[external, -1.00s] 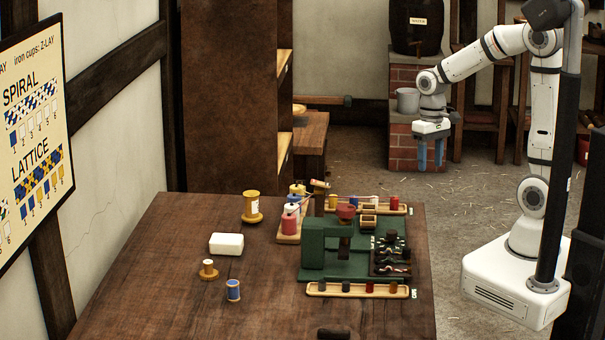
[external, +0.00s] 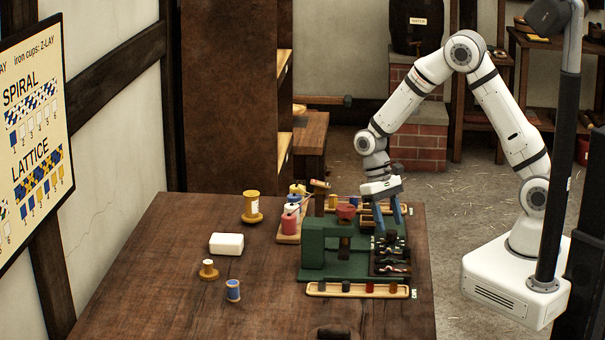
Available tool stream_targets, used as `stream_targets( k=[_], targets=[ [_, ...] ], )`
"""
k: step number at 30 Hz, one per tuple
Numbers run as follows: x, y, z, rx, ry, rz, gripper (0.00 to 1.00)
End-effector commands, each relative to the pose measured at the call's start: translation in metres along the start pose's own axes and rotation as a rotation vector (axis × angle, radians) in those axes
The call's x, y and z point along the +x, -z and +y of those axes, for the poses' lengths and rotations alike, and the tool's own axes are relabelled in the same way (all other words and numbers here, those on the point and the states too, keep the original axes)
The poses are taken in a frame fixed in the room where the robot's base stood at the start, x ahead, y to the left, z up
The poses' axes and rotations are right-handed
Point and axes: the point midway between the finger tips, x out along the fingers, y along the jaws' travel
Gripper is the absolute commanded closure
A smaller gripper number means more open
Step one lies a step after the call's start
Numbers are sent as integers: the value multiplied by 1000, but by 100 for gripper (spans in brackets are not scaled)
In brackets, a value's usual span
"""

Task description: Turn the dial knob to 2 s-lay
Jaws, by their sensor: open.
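The green machine (external: 325,245) stands on the right part of the wooden table. A small dark knob (external: 391,238) sits on its right side; it looks like the dial knob, but its markings and setting are too small to read. My gripper (external: 389,224) points down with its two blue fingers apart. It is just above the dark knob in the picture, and its fingers partly cover that area. I cannot tell whether a finger touches the knob. Nothing shows between the fingers.
A wooden tray (external: 322,291) of small coloured pieces lies in front, and another lies behind.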

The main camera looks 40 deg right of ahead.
Motion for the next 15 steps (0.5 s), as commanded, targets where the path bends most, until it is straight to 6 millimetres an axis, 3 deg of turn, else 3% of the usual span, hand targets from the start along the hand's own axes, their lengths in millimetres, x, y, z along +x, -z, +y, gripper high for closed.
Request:
stream_targets(
  k=[6, 15],
  targets=[
    [22, 0, 0, 0, 1, -1, 50],
    [24, 0, 0, 0, 1, 0, 50]
  ],
)
